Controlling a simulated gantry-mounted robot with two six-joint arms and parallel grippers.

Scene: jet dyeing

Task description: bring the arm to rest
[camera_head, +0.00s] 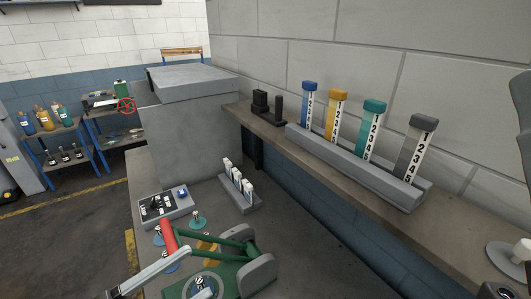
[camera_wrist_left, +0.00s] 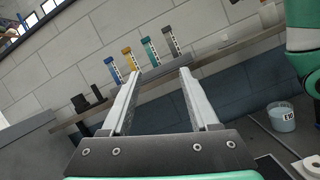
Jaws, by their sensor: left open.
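My left gripper (camera_head: 183,256) shows at the bottom left of the head view, with a pale finger slanting up to the right beside a red cylinder and green tubes. In the left wrist view my left gripper (camera_wrist_left: 158,74) has its two long pale fingers wide apart, with nothing between them. The fingers point toward the wall shelf, well short of it. Whether they touch anything below is hidden. My right gripper is not in view.
The shelf (camera_head: 325,172) carries a grey rack (camera_head: 350,163) of numbered blue, yellow, teal and grey strips. A beaker (camera_wrist_left: 281,117) stands right in the wrist view.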

